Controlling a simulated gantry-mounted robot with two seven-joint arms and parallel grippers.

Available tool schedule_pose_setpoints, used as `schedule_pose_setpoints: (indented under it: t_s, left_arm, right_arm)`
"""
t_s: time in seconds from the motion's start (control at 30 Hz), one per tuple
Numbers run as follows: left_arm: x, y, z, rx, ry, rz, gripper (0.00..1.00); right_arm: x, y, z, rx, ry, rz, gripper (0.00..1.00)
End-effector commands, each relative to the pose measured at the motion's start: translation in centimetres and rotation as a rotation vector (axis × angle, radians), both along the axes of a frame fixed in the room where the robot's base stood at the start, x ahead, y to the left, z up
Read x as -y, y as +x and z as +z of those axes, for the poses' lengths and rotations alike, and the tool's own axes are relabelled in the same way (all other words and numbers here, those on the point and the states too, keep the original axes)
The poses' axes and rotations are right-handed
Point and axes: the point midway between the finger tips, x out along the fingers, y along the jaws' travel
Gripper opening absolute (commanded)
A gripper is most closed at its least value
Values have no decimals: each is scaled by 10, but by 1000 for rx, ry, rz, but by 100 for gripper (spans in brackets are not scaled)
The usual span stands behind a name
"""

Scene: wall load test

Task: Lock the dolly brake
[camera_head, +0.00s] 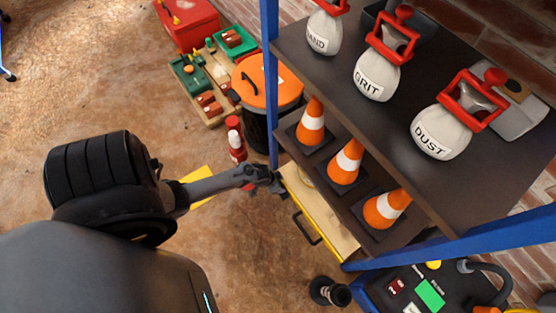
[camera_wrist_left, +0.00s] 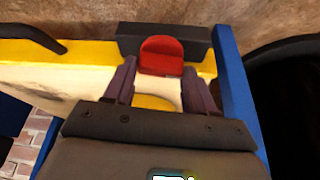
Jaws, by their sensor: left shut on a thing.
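The red brake pedal (camera_wrist_left: 161,55) stands on a dark block (camera_wrist_left: 190,38) at the yellow edge of the dolly in the left wrist view. The dolly (camera_head: 318,212), with a pale top, yellow edge and black handle, sits under the shelf in the head view. My right gripper is not in view.
A blue-posted shelf (camera_head: 400,125) holds sacks and orange cones. A blue post (camera_wrist_left: 238,95) stands close right of my left fingers. A red bottle (camera_head: 235,140) and orange-lidded bin (camera_head: 268,85) stand behind. A dark round object (camera_head: 328,291) is on the floor at the front.

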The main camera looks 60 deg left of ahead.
Motion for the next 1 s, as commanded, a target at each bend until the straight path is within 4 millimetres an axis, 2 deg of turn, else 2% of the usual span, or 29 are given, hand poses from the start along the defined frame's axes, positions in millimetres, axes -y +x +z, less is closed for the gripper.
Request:
schedule_pose_setpoints:
  t_s: [0.03, 0.13, 0.5, 0.53, 0.67, 0.7, 1.0]
  left_arm:
    - [1, -2, 5, -6, -2, 44, 25]
    - [1, -2, 4, -7, -1, 122, 25]
    - [1, -1, 0, -3, 1, 167, 25]
    - [1, -2, -1, -4, 0, 167, 58]
    - [1, -2, 0, -4, 1, 166, 78]
    - [1, -2, 0, -4, 1, 166, 81]
    - [1, -2, 1, -4, 2, 164, 81]
  right_arm:
    - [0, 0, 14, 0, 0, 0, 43]
    - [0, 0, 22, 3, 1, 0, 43]
    - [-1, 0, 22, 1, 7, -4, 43]
    - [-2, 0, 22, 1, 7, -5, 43]
    - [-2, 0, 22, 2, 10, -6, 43]
    - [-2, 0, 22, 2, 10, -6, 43]
    - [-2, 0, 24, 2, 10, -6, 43]
